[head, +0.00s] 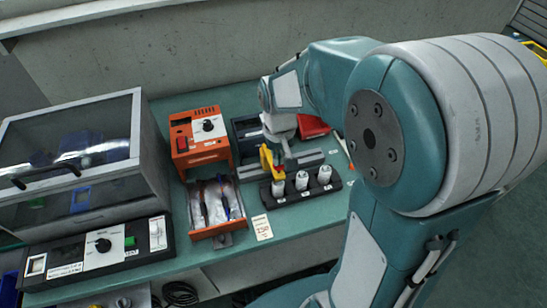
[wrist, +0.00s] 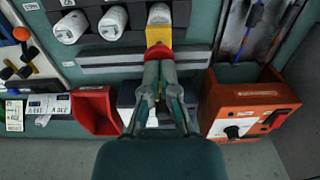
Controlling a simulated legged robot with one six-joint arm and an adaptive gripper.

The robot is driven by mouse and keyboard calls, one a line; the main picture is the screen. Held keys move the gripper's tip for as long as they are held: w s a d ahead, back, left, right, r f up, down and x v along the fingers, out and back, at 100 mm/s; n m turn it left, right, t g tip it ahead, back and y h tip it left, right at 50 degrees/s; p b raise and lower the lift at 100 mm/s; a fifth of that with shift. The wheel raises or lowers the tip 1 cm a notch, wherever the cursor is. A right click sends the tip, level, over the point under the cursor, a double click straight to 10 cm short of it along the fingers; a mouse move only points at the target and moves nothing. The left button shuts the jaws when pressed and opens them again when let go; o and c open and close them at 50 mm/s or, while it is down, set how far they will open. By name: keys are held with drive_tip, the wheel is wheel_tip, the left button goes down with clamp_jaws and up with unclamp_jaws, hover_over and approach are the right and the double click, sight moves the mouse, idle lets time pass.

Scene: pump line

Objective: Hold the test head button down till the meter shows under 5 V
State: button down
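The test head is a yellow piece (head: 267,160) at the left end of the black rack (head: 290,193). In the wrist view its yellow body (wrist: 158,36) sits against a white cylinder (wrist: 158,13), with a red part (wrist: 158,52), seemingly the button, facing my gripper. My gripper (wrist: 160,62) has its fingers together, with the tips at the red part. They seem to touch it; how far it is pressed I cannot tell. A dark box (head: 246,128) behind my gripper may be the meter; no reading shows.
A red bin (head: 313,127) is behind my gripper. White cylinders (head: 302,180) stand in the rack. A clear-lidded case (head: 75,150) fills the far left.

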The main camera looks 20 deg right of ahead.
drive_tip(key=shift+s+f, duration=0.1)
drive_tip(key=shift+f, duration=0.7)
idle(3.5)
idle(0.4)
drive_tip(key=shift+r, duration=3.6)
drive_tip(key=shift+r, duration=0.1)
drive_tip(key=s+r+t, duration=0.2)
drive_tip(key=s+r, duration=0.1)
drive_tip(key=s, duration=0.4)
drive_tip(key=s+r+t, duration=0.3)
drive_tip(key=s+r, duration=0.1)
drive_tip(key=s, duration=0.3)
drive_tip(key=shift+r+t, duration=0.3)
